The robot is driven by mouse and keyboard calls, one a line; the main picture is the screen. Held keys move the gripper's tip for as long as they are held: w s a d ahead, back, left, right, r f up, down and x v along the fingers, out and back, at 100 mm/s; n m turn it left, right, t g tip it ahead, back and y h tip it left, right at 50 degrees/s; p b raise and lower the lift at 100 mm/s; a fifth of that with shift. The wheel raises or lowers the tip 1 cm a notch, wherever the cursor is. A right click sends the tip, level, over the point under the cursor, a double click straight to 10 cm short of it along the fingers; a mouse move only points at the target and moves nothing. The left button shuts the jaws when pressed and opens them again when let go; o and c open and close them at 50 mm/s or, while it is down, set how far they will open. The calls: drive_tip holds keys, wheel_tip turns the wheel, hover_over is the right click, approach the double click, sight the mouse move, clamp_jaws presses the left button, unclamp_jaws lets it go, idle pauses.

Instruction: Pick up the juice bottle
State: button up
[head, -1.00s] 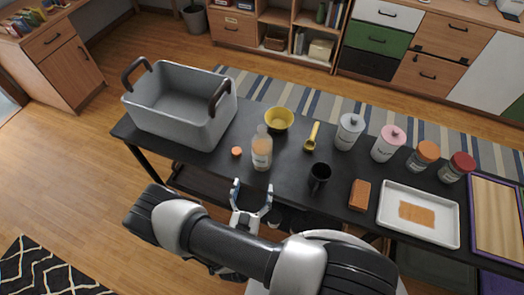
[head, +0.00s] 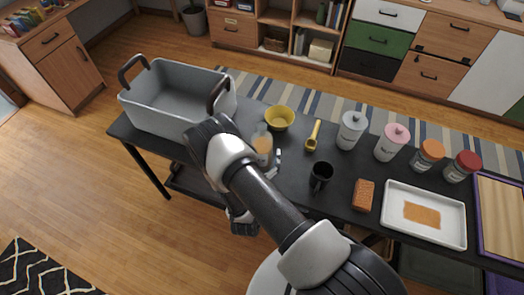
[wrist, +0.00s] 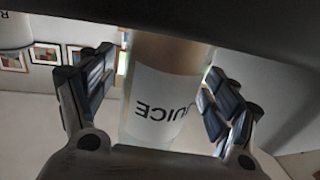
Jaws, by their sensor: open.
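The juice bottle (head: 263,147) stands on the black table, partly hidden behind my arm in the head view. In the wrist view the bottle (wrist: 165,88) is seen close up, with its white label reading "JUICE" upside down. My gripper (wrist: 160,100) is open, with one finger on each side of the bottle and visible gaps between the fingers and the bottle. In the head view only part of one fingertip shows, just right of the bottle; the rest of the gripper is hidden by my arm.
A grey bin (head: 165,98) stands left of the bottle. A yellow bowl (head: 279,119) is close behind it, and a yellow scoop (head: 313,135) and black mug (head: 320,175) are to its right. Several jars, a sponge (head: 363,195) and a white tray (head: 395,225) are further right.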

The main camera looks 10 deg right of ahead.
drive_tip(key=shift+w+d, duration=0.1)
drive_tip(key=shift+w, duration=0.1)
drive_tip(key=shift+c, duration=0.3)
drive_tip(key=c, duration=1.5)
